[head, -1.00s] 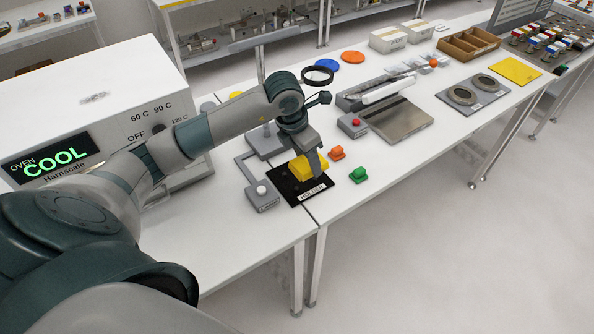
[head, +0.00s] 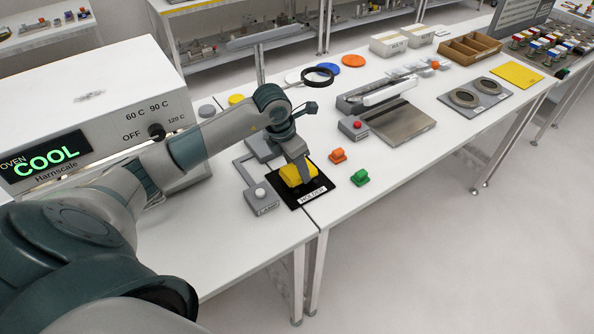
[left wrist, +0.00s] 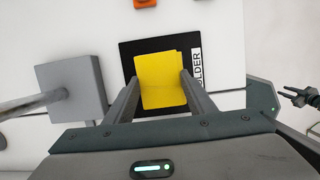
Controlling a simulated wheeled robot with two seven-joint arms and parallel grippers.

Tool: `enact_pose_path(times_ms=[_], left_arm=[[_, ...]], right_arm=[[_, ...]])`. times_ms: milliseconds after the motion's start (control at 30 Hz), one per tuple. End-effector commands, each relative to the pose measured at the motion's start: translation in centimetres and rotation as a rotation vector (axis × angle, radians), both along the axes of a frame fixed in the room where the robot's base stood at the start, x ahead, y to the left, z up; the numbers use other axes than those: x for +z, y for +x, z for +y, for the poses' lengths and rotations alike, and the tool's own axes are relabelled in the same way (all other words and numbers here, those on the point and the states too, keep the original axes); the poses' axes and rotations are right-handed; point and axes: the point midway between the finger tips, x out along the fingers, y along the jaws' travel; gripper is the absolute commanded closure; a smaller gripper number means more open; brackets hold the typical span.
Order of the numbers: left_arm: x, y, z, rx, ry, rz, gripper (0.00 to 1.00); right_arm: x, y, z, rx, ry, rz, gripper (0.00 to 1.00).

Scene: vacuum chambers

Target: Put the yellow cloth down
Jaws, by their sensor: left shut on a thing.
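The yellow cloth (head: 292,177) looks like a thick folded pad. It is over the black mat labelled HOLDER (head: 325,184), at the front of the bench. My left gripper (head: 304,172) reaches down from above and is shut on the cloth. In the left wrist view the cloth (left wrist: 160,80) sits between the two fingers of the left gripper (left wrist: 160,88), with the black mat (left wrist: 128,50) showing around its far and side edges. I cannot tell whether its underside touches the mat.
A grey block with a white knob (head: 261,197) stands left of the mat. An orange piece (head: 338,155) and a green piece (head: 360,178) lie to its right. The oven (head: 90,110) reads COOL at the left. A magnifier ring (head: 318,76) stands behind my arm. Bare bench lies front right.

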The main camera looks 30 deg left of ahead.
Motion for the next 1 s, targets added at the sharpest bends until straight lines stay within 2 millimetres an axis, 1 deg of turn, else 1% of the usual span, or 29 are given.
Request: enact_pose_path(times_ms=[33,100,367,567,600,633,667,1000], left_arm=[[-0.73,0.01,-0.02,0.001,0.000,0.000,0.71],[-0.98,0.04,-0.01,0.001,-0.001,-0.001,0.71],[-0.93,0.05,0.00,0.000,0.000,-0.002,0.71],[-1.44,0.05,0.01,0.000,0.000,-0.002,0.71],[-1.29,0.05,0.01,0.000,0.000,-0.002,0.43],[-1.28,0.05,0.01,0.000,0.000,-0.002,0.36],[-1.28,0.04,0.00,0.000,-0.001,-0.002,0.31],[-1.20,0.04,-0.02,0.000,0.000,-0.001,0.31]], right_arm=[[-0.47,-0.01,0.02,0.000,0.000,0.000,0.69],[-0.53,-0.01,0.04,0.000,0.000,0.000,0.69],[-0.44,-0.02,0.31,-0.001,0.003,0.001,0.69],[-1.00,-0.02,0.44,-0.002,0.004,0.000,0.69],[-0.86,-0.03,0.44,-0.002,0.004,0.000,0.69],[-0.84,-0.03,0.43,-0.002,0.004,0.000,0.69],[-0.84,-0.03,0.43,-0.002,0.004,0.000,0.69],[-0.74,-0.03,0.40,-0.002,0.004,0.001,0.69]])
